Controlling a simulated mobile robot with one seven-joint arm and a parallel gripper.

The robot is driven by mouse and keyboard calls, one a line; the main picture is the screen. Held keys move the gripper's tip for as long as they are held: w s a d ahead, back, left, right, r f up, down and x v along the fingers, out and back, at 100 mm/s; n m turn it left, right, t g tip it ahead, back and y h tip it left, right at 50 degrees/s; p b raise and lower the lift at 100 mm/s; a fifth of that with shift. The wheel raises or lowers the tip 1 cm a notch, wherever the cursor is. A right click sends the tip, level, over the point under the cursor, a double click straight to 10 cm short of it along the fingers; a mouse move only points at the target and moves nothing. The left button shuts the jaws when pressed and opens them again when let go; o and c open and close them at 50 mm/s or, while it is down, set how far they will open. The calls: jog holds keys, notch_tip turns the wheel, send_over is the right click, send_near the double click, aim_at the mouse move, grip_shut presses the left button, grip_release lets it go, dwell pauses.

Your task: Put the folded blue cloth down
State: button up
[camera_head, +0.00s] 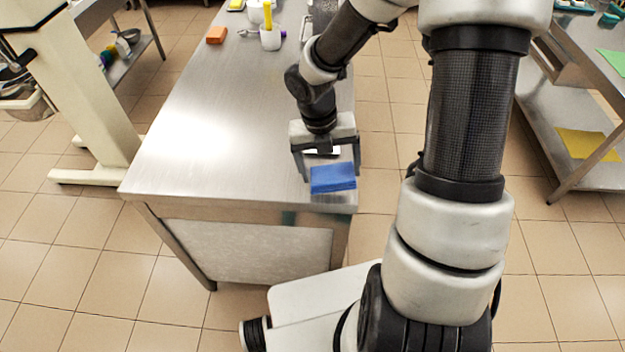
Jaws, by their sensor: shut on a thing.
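The folded blue cloth (333,179) is a small flat pad at the near right corner of the steel table (210,110). My gripper (330,173) points down over this corner, with one finger on each side of the cloth. It is shut on the cloth. The cloth looks level and very close to the tabletop; I cannot tell whether it touches. The fingertips are partly hard to make out against the steel.
An orange block (216,35) and a white cup (270,39) with a yellow-handled tool stand at the table's far end. The table's middle and left are clear. A steel shelf table with a yellow cloth (586,144) stands at right.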

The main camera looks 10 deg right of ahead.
aim_at(313, 170)
jog(key=w+a+r+m+y, duration=0.1)
jog(key=w+a+r+y, duration=0.1)
jog(key=w+a+r, duration=0.1)
jog(key=shift+w+r, duration=0.5)
jog(key=shift+w, duration=0.5)
notch_tip(313, 170, down, 10)
jog(key=shift+s+r, duration=0.1)
jog(key=shift+r, duration=0.05)
jog(key=shift+c, duration=0.4)
jog(key=o, duration=0.9)
jog(key=shift+b, duration=0.45)
jog(key=shift+f+b, duration=0.4)
jog(key=shift+b, duration=0.05)
jog(key=r, duration=0.6)
jog(key=r+p, duration=0.1)
jog(key=r, duration=0.5)
jog(key=r+p, duration=0.1)
jog(key=r, duration=0.5)
jog(key=shift+w+d, duration=0.25)
jog(key=shift+d, duration=0.1)
